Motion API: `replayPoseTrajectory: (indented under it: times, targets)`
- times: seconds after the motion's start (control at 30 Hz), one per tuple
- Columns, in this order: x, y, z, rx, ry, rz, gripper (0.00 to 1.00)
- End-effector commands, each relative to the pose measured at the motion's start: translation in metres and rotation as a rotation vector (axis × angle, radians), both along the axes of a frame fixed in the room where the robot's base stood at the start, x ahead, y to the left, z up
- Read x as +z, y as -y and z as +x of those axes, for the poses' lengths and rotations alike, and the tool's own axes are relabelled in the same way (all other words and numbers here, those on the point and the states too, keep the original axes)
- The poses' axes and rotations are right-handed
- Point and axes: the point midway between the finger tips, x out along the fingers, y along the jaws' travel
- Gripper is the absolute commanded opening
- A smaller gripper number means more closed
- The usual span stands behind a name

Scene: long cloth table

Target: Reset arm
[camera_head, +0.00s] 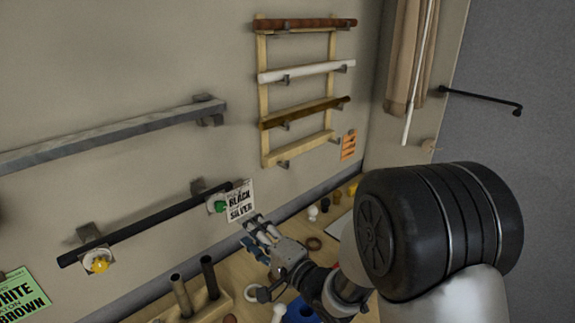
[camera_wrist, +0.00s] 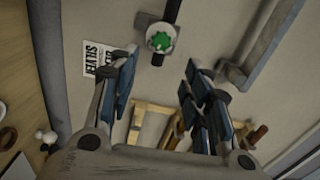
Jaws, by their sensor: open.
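My gripper (camera_head: 258,236) is in front of the wall, above the wooden table (camera_head: 247,314). In the wrist view its blue-padded fingers (camera_wrist: 158,92) are spread apart with nothing between them that they touch. A black rod (camera_head: 150,226) is held on wall brackets, with a yellow knob (camera_head: 99,265) and a green knob (camera_head: 217,206) at its brackets. The green knob also shows ahead of the fingers in the wrist view (camera_wrist: 160,42), apart from them. My dark arm joint hides part of the table at the right.
A grey rail (camera_head: 110,135) is on the wall above. A wooden rack (camera_head: 262,100) holds several rods. Dark posts (camera_head: 209,277), a blue ring (camera_head: 302,312) and several small finials crowd the table.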

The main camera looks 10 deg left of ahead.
Motion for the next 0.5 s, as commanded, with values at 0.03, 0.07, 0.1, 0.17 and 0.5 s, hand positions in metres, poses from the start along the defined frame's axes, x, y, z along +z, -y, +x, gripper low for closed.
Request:
replayPoseTrajectory:
  times: [0.03,0.07,0.1,0.17,0.5]
  targets:
    - [0.003,0.004,0.003,-0.015,0.011,-0.022,0.45]
    - [0.004,0.007,0.005,-0.027,0.02,-0.045,0.45]
    - [0.007,0.013,0.008,-0.048,0.034,-0.085,0.45]
    - [0.011,0.026,0.013,-0.091,0.057,-0.167,0.45]
    - [0.041,0.172,-0.006,-0.338,0.073,-0.9,0.45]
